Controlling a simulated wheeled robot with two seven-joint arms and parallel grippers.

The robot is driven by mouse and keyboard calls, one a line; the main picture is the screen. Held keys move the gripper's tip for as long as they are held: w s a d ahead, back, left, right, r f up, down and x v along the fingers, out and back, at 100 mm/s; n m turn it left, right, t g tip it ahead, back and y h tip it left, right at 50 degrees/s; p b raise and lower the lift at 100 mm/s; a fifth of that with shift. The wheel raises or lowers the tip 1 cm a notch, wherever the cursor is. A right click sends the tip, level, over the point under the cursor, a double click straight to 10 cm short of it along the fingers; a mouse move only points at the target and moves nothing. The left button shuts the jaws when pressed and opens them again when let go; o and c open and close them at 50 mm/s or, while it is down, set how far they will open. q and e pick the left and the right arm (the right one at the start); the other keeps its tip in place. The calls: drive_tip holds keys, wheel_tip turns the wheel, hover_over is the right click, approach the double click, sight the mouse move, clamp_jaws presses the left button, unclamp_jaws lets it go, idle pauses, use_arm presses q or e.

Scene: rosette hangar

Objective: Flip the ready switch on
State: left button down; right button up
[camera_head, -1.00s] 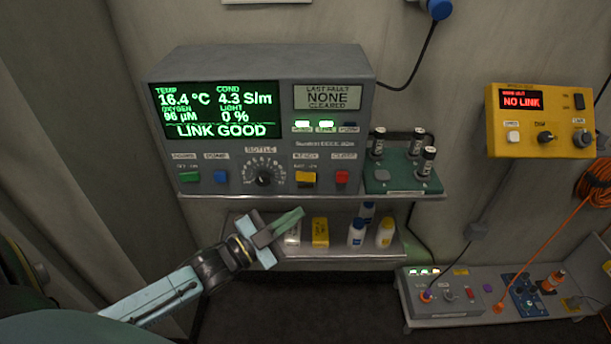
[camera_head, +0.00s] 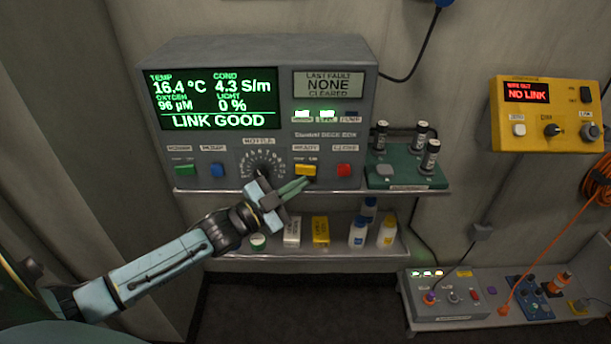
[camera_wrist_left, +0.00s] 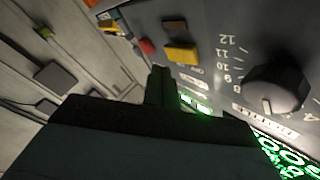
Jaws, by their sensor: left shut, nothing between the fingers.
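The ready switch (camera_head: 305,170) is a yellow rocker on the lower front of the grey deck box (camera_head: 230,62), between the bottle dial and the red close switch. It also shows as a yellow block in the left wrist view (camera_wrist_left: 181,53). My left gripper (camera_head: 305,183) is shut and empty, its greenish fingertips just below the yellow switch. I cannot tell whether they touch it. In the left wrist view the fingers (camera_wrist_left: 160,75) point up toward the panel, left of the dial. My right gripper is not in view.
The bottle dial (camera_head: 262,171) and the red close switch (camera_head: 344,170) flank the yellow switch. A green rack with black-capped vials (camera_head: 405,172) stands to the right. A lower shelf (camera_head: 300,252) holds bottles and boxes. A yellow box (camera_head: 548,130) reads NO LINK.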

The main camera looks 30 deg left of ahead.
use_arm(q)
drive_tip(key=shift+w+a, duration=0.25)
drive_tip(key=shift+w, duration=0.3)
drive_tip(key=shift+w+a, duration=0.1)
drive_tip(key=shift+w, duration=0.1)
idle(1.6)
